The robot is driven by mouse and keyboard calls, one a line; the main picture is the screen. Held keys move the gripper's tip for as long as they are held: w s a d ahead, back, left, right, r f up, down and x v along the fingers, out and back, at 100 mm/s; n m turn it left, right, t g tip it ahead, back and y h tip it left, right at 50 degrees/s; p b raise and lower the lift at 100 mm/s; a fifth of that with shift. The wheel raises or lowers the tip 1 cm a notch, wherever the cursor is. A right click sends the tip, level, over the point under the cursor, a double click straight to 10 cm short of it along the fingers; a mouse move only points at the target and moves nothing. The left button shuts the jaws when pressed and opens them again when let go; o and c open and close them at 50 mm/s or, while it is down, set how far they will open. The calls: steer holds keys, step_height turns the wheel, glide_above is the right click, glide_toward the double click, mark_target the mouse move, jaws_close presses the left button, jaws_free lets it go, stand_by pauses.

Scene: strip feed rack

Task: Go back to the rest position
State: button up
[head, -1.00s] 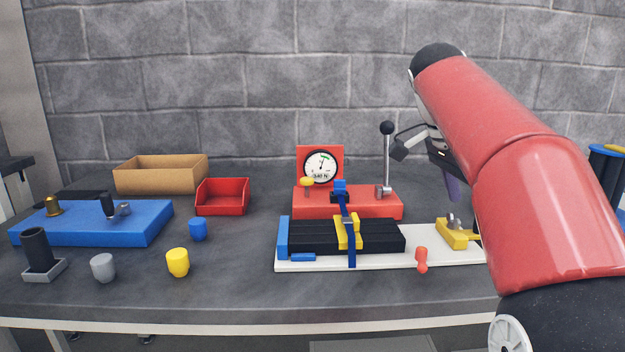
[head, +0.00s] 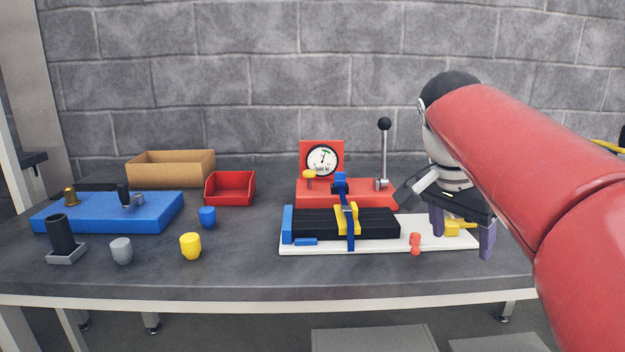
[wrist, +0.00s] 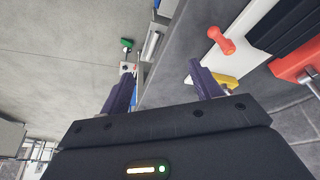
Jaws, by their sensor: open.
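My gripper (head: 462,236) is at the right end of the bench in the head view, in front of the white base plate (head: 376,245). Its two purple fingers are apart, with nothing between them, and they also show in the wrist view (wrist: 160,88). The gripper partly hides the yellow block (head: 453,229) at the plate's right end. My red arm reaches in from the right edge.
The plate holds a black strip stack (head: 376,222), a blue strap (head: 350,236) and a red peg (head: 415,243). A red gauge unit (head: 322,192) with an upright lever (head: 384,150) stands behind. Cups, a blue block (head: 100,217) and bins (head: 230,187) fill the left.

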steer(key=s+a+f+n+t+y, duration=0.1)
steer(key=s+a+f+n, duration=0.2)
steer(key=s+f+n, duration=0.2)
steer(key=s+a+f+n+t+y, duration=0.2)
steer(key=s+a+f+n, duration=0.2)
steer(key=s+f, duration=0.6)
step_height(320, 180, down, 4)
steer(key=shift+r+n, duration=0.1)
steer(key=shift+n, duration=1)
